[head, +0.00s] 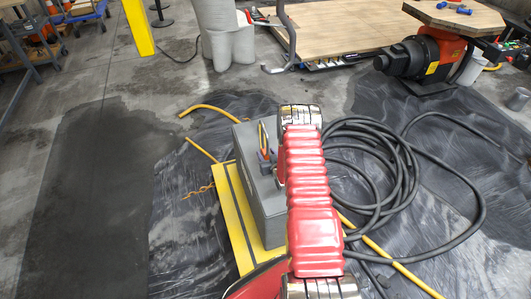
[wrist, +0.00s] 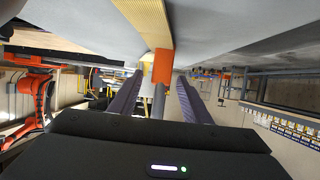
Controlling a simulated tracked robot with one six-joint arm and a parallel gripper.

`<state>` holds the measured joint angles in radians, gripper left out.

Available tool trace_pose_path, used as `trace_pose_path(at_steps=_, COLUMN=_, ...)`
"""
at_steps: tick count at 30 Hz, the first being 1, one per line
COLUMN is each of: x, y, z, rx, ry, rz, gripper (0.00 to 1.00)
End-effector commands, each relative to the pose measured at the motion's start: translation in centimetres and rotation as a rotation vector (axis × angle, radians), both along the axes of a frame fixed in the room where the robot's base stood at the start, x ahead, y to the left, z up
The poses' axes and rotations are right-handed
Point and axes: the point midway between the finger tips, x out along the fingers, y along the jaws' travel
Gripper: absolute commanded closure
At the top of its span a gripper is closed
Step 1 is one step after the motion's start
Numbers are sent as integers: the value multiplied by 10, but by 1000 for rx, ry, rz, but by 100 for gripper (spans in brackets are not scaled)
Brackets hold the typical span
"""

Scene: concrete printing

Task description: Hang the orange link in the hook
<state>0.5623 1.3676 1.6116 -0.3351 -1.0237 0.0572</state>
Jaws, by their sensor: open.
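In the head view a short orange chain (head: 199,190) lies at the left edge of a yellow base under a grey box; a separate orange link cannot be made out. I cannot surely identify a hook. A small upright yellow and orange piece (head: 264,138) stands at the box top, beside my red arm. In the wrist view my gripper (wrist: 160,80) has its two dark fingers apart. An orange-red block (wrist: 163,66) shows between or beyond them, with a yellow strip (wrist: 149,20) above and a grey post (wrist: 159,99) below. I cannot tell whether the fingers touch it.
The grey box (head: 267,210) stands on the yellow base (head: 234,220). Coiled black hose (head: 385,165) lies to its right on dark sheeting. Yellow tubes (head: 208,107) lie behind and beside it. A wooden platform (head: 345,28) stands at the back. Bare floor lies left.

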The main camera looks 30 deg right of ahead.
Motion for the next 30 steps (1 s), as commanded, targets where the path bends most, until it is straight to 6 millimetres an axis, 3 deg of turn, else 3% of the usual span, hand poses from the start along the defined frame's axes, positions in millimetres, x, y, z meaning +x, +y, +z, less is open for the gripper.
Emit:
trace_pose_path(at_steps=7, x=17, y=-4, z=-7, rx=0, ry=-1, rz=1, gripper=56)
trace_pose_path(at_steps=17, x=19, y=-4, z=-8, rx=0, ry=0, rz=1, gripper=56)
trace_pose_path(at_steps=30, x=19, y=-4, z=-8, rx=0, ry=0, rz=1, gripper=86)
